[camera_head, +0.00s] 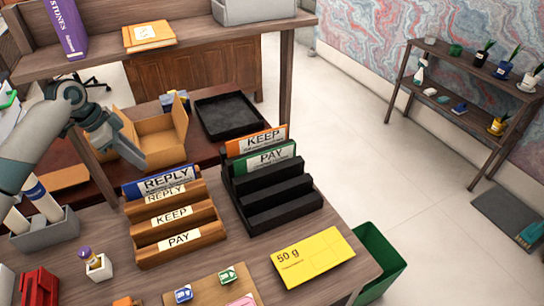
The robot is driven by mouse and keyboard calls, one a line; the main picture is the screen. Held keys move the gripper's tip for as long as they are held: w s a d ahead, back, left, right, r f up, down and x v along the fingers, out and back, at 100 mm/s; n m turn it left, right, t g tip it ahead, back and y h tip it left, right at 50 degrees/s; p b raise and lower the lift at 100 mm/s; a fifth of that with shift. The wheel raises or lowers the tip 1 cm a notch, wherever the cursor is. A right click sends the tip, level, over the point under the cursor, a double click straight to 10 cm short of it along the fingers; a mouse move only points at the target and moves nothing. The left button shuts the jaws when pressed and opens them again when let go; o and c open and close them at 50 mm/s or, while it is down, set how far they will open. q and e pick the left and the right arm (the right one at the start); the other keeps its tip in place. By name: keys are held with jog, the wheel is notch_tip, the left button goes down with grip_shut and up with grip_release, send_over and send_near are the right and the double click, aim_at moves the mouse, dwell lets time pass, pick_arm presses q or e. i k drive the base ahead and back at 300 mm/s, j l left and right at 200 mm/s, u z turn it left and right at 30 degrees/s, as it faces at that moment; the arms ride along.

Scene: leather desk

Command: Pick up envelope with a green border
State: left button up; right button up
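A green-edged piece with a white label reading PAY (265,158) stands upright in the black stepped rack (262,203). An orange-edged piece reading KEEP (257,141) stands just behind it. A blue-edged piece reading REPLY (160,181) stands at the back of the wooden rack (177,245). My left gripper (132,155) hangs in front of the open cardboard box, to the left of the black rack and well apart from the green-edged piece. I see its fingers from the side, so I cannot tell their opening. My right gripper is not in view.
The cardboard box (160,140) and a black tray (226,114) stand behind the racks, under a raised shelf (200,37). A yellow 50 g parcel (312,257) lies at the front right. A green bin (379,262) stands beside the desk. Small stamps lie at the front.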

aim_at(244, 165)
jog(key=k+j+z, duration=0.1)
jog(key=j+z, duration=0.15)
jog(key=z, duration=0.15)
jog(key=k+j+z, duration=0.1)
jog(key=z, duration=0.25)
jog(key=k+j+z, duration=0.15)
jog(key=j+z, duration=0.25)
jog(key=l, duration=0.1)
